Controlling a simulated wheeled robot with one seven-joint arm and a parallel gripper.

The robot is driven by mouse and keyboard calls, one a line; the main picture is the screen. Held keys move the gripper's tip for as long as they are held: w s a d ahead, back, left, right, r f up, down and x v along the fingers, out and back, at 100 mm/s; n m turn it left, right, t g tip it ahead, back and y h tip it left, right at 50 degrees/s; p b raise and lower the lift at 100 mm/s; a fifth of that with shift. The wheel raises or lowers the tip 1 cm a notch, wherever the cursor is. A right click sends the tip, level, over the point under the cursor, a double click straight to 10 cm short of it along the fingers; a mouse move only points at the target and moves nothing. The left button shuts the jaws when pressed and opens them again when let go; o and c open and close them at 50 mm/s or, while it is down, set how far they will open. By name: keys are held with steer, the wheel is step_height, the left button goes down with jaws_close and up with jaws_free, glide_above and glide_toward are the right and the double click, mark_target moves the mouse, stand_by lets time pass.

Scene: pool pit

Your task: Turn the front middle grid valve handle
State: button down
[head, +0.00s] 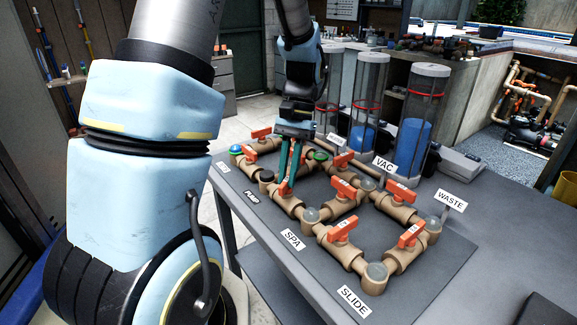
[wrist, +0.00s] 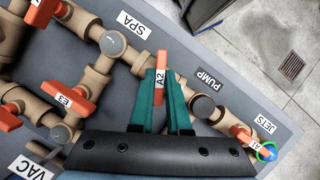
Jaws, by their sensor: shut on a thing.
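The front middle valve handle is the orange lever labelled A2 (wrist: 161,64) in the wrist view. It stands on the front pipe between the SPA and PUMP labels, slanting across the line of the pipe. My gripper (wrist: 162,80) has a teal finger on each side of this lever and is shut on it. In the head view my gripper (head: 290,178) reaches down from above onto the valve, and the orange lever (head: 283,188) shows only partly at the fingertips. The valve body below the lever is mostly hidden by the fingers in the wrist view.
Other orange handles stand close by: A1 (wrist: 250,141) near JETS, B3 (wrist: 64,97), and one near SLIDE (head: 342,229). A dark cap (wrist: 203,106) sits on the pipe beside my gripper. Clear cylinders (head: 368,105) stand behind the pipe grid.

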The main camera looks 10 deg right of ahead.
steer(key=n+h+p, duration=0.1)
steer(key=n, duration=0.2)
steer(key=n+h+p, duration=0.1)
steer(key=n, duration=0.2)
steer(key=shift+w+a+r+h+p, duration=0.1)
steer(key=shift+a+h+p, duration=0.1)
steer(key=shift+h+p, duration=0.1)
steer(key=n+h, duration=0.1)
steer(key=n, duration=0.2)
steer(key=n+h+p, duration=0.1)
steer(key=n, duration=0.2)
steer(key=shift+a, duration=0.15)
steer(key=c, duration=0.9)
jaws_free()
steer(key=b+v, duration=0.1)
steer(key=v, duration=0.9)
steer(key=shift+r, duration=0.3)
